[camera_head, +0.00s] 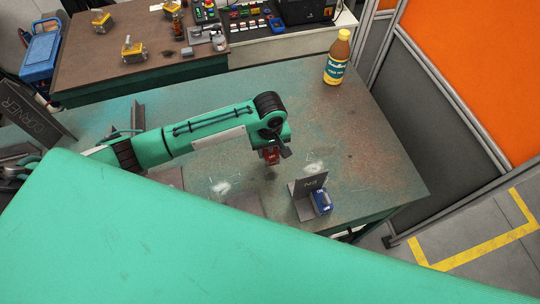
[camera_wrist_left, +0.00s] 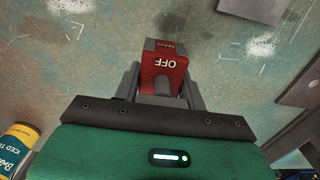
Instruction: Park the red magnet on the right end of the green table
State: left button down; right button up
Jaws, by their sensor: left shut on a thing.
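The red magnet (camera_head: 271,155) is between the fingers of my left gripper (camera_head: 273,152), over the middle of the green table (camera_head: 375,150). In the left wrist view the red magnet (camera_wrist_left: 164,70) shows an OFF label, and the fingers of my left gripper (camera_wrist_left: 164,82) are shut on its sides. A dark patch lies under it in the head view; I cannot tell the exact gap to the table. The table's bare, worn right end is to the right of the gripper. My right gripper is not in view.
A grey angle plate (camera_head: 306,187) and a blue magnet (camera_head: 322,202) stand near the front edge. A tea bottle (camera_head: 337,60) stands at the back right. A brown-topped bench (camera_head: 150,65) is behind. A large green surface of mine hides the table's front left.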

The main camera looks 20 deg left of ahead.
aim_at(270, 157)
pick_arm(q)
jog(key=shift+f+p, duration=0.3)
jog(key=shift+f, duration=2.2)
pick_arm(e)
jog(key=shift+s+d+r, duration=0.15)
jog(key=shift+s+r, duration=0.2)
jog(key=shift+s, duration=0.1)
pick_arm(q)
jog(key=shift+f, duration=0.1)
jog(key=c, duration=0.8)
grip_release()
jog(key=shift+f, duration=0.1)
notch_tip(270, 157, up, 11)
jog(key=shift+d+b, duration=0.1)
jog(key=shift+b, duration=0.95)
jog(key=shift+r, duration=0.65)
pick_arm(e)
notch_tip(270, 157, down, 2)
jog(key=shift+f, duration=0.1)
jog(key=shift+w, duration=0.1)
